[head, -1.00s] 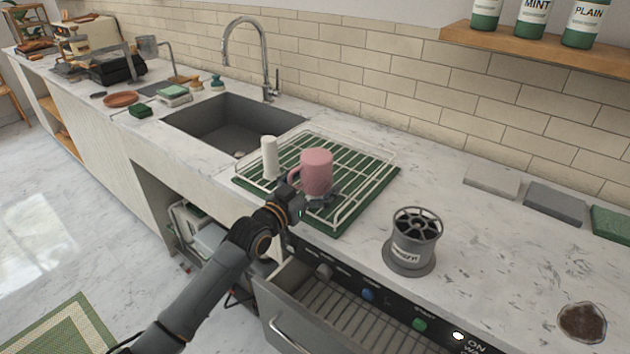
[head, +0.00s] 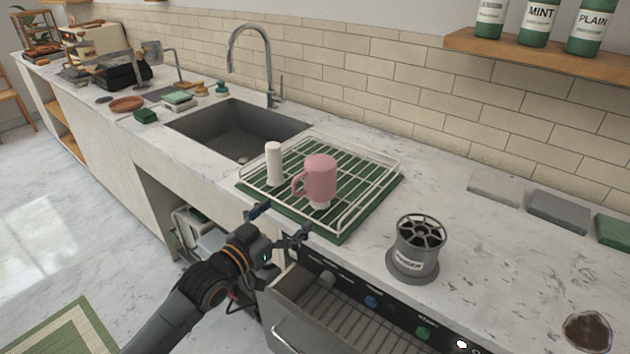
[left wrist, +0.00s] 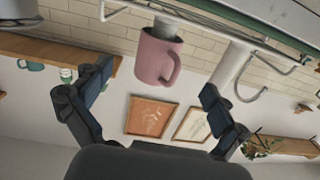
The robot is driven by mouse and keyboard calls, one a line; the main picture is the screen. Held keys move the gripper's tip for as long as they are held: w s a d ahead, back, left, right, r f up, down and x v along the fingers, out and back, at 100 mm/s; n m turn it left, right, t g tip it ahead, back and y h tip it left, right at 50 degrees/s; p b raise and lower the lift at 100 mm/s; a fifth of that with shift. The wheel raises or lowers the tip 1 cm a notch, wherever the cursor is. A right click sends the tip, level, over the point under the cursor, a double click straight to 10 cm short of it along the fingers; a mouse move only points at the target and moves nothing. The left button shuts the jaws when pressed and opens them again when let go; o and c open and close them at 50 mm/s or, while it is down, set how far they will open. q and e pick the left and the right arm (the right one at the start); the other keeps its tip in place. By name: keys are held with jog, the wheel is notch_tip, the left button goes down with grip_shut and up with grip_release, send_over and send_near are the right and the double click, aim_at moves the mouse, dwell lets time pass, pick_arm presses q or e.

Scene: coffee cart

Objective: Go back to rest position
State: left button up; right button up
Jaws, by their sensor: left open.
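My left gripper (head: 280,222) is open and empty. It hangs in front of the counter edge, below and left of the drying rack (head: 352,215). A pink mug (head: 320,180) sits on the rack, its handle toward the left, apart from the gripper. In the left wrist view the same pink mug (left wrist: 157,58) shows beyond the two spread fingers (left wrist: 152,92), upside down in that picture. My right gripper is in neither view.
A white cylinder (head: 273,163) stands on the rack beside the mug. A grey ribbed holder (head: 415,245) stands on the counter to the right. An open drawer (head: 335,312) juts out below the counter near my left arm. The sink (head: 235,130) lies behind left.

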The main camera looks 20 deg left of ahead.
pick_arm(q)
jog(key=s+d+f+g+y, duration=0.1)
jog(key=s+d+f+g, duration=0.1)
jog(key=s+f+g, duration=0.35)
jog(key=s+d+f+g+y, duration=0.1)
jog(key=s+d+f+g, duration=0.1)
jog(key=s+f, duration=0.65)
jog(key=s+f+n+g+y, duration=0.1)
jog(key=s+f+g, duration=0.2)
jog(key=s, duration=0.5)
jog(key=s+f+n+g+y, duration=0.1)
jog(key=s+f+g+y, duration=0.15)
jog(key=s, duration=0.55)
jog(key=s+a+f+g, duration=0.1)
jog(key=s+f+g, duration=0.15)
jog(key=f, duration=2.55)
jog(key=s+a+f, duration=0.3)
jog(key=s+f, duration=1.1)
jog(key=s, duration=0.2)
jog(key=shift+s+f+m+g, duration=0.15)
jog(key=shift+m+g, duration=0.2)
jog(key=shift+m, duration=0.05)
